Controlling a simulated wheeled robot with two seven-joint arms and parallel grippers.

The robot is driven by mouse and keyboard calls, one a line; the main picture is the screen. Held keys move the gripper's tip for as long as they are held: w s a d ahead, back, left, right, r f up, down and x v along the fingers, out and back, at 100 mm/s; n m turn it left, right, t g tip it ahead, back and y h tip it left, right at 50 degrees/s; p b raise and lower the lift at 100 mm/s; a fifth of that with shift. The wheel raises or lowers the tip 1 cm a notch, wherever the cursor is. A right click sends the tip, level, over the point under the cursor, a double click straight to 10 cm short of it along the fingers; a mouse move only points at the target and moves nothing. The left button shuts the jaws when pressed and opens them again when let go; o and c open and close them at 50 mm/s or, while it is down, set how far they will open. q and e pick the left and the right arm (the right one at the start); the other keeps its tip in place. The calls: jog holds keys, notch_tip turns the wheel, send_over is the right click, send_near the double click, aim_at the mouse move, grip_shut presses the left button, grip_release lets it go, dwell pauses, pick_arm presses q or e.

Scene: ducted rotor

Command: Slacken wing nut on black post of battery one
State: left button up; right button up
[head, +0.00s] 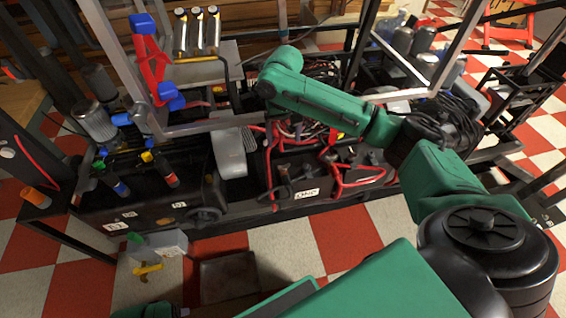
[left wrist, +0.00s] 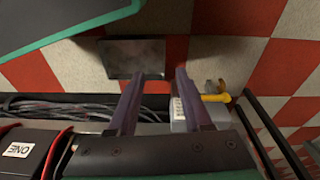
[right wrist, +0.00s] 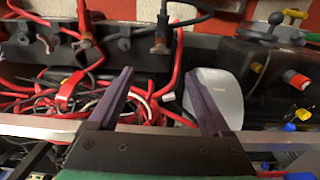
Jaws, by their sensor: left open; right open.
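Battery one is the black box (head: 309,205) with a white ONE label, at the front of the rig in the head view. The same label shows on the battery (left wrist: 18,150) at the lower left of the left wrist view. In the right wrist view, two cable ends with copper-coloured parts (right wrist: 160,45) stand along a black case (right wrist: 122,50); I cannot make out a wing nut or tell which is the black post. My right gripper (right wrist: 158,73) is open and empty above the rig's cables.
Red cables (head: 345,180) crowd around the battery. A grey rounded box (right wrist: 216,95) stands beside my right fingers. A grey box with a yellow lever (head: 150,268) sits front left by a dark floor plate (head: 228,278). Metal frame bars (head: 190,127) cross the rig.

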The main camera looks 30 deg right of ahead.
aim_at(284, 165)
notch_tip(284, 165, down, 11)
jog(key=b, duration=0.3)
jog(key=shift+f, duration=0.2)
pick_arm(q)
notch_tip(284, 165, up, 10)
jog(key=shift+s+d+f, duration=0.2)
jog(key=shift+s+d, duration=0.1)
jog(key=shift+d, duration=0.1)
pick_arm(e)
grip_shut()
